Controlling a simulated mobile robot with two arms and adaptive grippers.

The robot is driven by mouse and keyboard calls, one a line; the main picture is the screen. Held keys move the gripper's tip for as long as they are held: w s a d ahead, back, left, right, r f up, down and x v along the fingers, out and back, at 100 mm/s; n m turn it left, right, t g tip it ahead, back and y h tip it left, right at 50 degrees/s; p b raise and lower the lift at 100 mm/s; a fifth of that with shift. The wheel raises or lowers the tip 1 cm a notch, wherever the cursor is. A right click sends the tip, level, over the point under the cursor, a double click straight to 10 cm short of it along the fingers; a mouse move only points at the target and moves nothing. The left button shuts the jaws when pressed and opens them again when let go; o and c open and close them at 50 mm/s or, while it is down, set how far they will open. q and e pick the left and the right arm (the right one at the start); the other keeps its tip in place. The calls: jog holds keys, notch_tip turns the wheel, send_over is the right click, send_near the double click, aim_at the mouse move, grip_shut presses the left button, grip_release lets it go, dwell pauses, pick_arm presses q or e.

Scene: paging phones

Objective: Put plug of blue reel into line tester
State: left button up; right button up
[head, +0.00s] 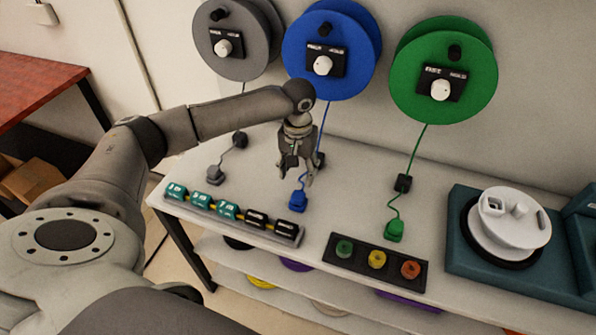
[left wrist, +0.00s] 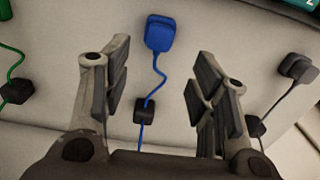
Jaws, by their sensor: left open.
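The blue reel (head: 345,72) is mounted on the wall, and its cord runs down to the table. The blue plug (head: 297,200) lies on the table at the cord's end. It also shows in the left wrist view (left wrist: 160,33), ahead of and between my fingers. My left gripper (head: 296,178) is open and empty, pointing down over the blue cord just behind the plug. A small black block (left wrist: 144,110) on the cord shows between the fingers. I cannot tell for sure which device is the line tester; a teal unit with a white top (head: 515,220) stands at the right. My right gripper is not in view.
The grey plug (head: 215,174) lies left of the blue plug, and the green plug (head: 394,230) lies right. Grey and green reels flank the blue one.

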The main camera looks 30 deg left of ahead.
aim_at(298, 195)
pick_arm(q)
notch_tip(298, 195, down, 3)
jog(key=b, duration=0.2)
jog(key=shift+b, duration=0.3)
notch_tip(298, 195, down, 5)
jog(key=shift+f, duration=0.85)
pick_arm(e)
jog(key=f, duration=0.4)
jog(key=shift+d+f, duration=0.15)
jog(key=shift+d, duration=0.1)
pick_arm(q)
jog(key=c, duration=0.9)
jog(key=shift+o, duration=0.2)
